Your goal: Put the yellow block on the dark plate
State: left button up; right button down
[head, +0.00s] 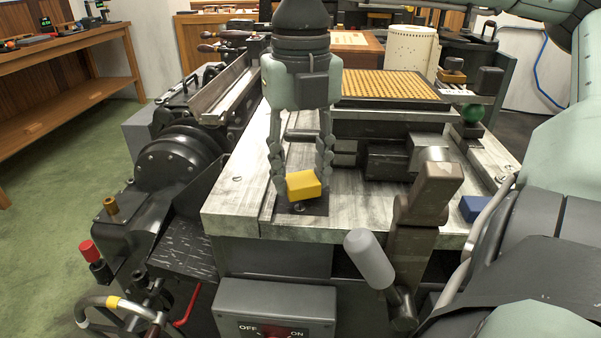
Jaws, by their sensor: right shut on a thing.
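The yellow block (304,185) is between the fingertips of my right gripper (300,186), which points down and is shut on it. A dark plate (317,207) lies flat on the pale metal top, directly below the block in the picture. The block and fingertips hide part of the plate. I cannot tell whether the block touches the plate or is held a little above it. My left gripper is not in view.
The pale metal machine top (240,212) is bare left of the plate. Dark metal blocks (385,160) and a brown lever (430,200) stand to the right. A blue block (473,208) and a green ball (473,113) are farther right. A yellow perforated tray (388,86) is behind.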

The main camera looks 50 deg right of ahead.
jog(key=shift+f, duration=0.45)
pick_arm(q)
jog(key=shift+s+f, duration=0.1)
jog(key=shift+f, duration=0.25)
pick_arm(e)
jog(key=shift+f, duration=0.1)
jog(key=shift+f, duration=0.15)
jog(key=c, duration=1)
grip_release()
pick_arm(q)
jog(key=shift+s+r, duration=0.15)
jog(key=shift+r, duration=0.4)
pick_arm(e)
jog(key=shift+o, duration=0.2)
